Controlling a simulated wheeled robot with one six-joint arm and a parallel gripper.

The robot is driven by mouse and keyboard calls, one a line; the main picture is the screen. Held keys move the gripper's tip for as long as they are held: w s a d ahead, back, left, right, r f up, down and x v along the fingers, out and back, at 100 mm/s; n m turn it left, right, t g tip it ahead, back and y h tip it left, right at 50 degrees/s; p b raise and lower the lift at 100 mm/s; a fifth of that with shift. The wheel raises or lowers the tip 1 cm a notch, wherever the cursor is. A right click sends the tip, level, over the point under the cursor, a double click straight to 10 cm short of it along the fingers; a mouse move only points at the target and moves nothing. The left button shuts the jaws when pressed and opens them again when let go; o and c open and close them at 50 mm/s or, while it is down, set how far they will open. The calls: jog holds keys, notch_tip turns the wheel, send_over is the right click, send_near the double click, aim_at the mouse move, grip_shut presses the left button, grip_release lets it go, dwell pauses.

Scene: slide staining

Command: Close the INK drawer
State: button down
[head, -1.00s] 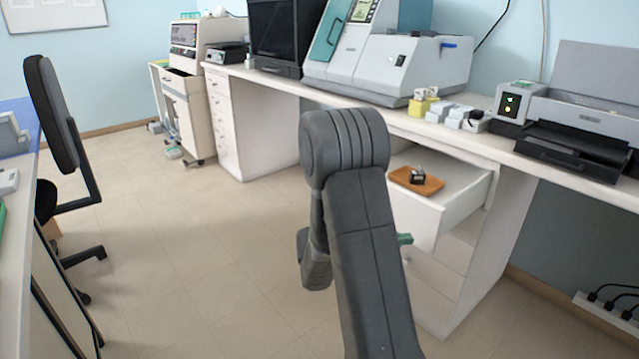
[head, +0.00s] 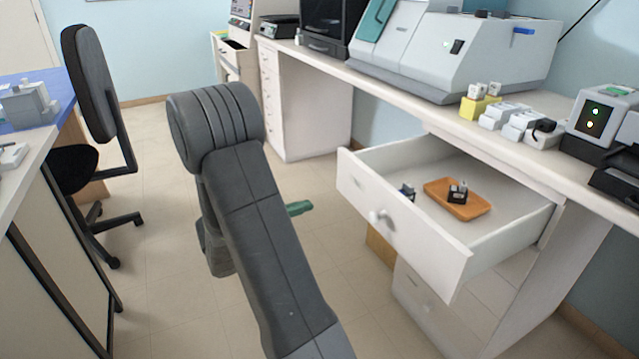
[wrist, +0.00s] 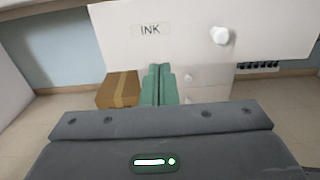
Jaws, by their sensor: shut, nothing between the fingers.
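The INK drawer (head: 400,232) is pulled out from under the right bench, with its white front and round knob facing the aisle. In the wrist view its front (wrist: 185,38) carries the INK label (wrist: 150,30) and a white knob (wrist: 221,36). Inside lie an orange tray (head: 438,200) with a small dark-and-white bottle (head: 457,192) and another small dark item (head: 407,190). My gripper (wrist: 160,70) has green fingers, shut and empty, pointing at the drawer front just below the label. In the head view a green fingertip (head: 304,207) shows left of the drawer, apart from it.
A cardboard box (wrist: 118,90) stands on the floor below the drawer. Closed lower drawers (head: 440,305) are beneath. The benchtop (head: 400,88) holds machines and small boxes. A black chair (head: 88,85) stands at left; the aisle floor between is clear.

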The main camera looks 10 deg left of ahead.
jog(key=b, duration=0.3)
send_near(360, 190)
jog(key=x, duration=0.6)
jog(key=shift+w+d, duration=0.3)
jog(key=shift+d, duration=0.1)
jog(key=x, duration=3)
jog(key=shift+w, duration=0.1)
jog(key=shift+w+d, duration=0.2)
jog(key=shift+d, duration=0.1)
jog(key=shift+w+d+r, duration=0.1)
jog(key=shift+r, duration=0.1)
jog(key=shift+r, duration=0.15)
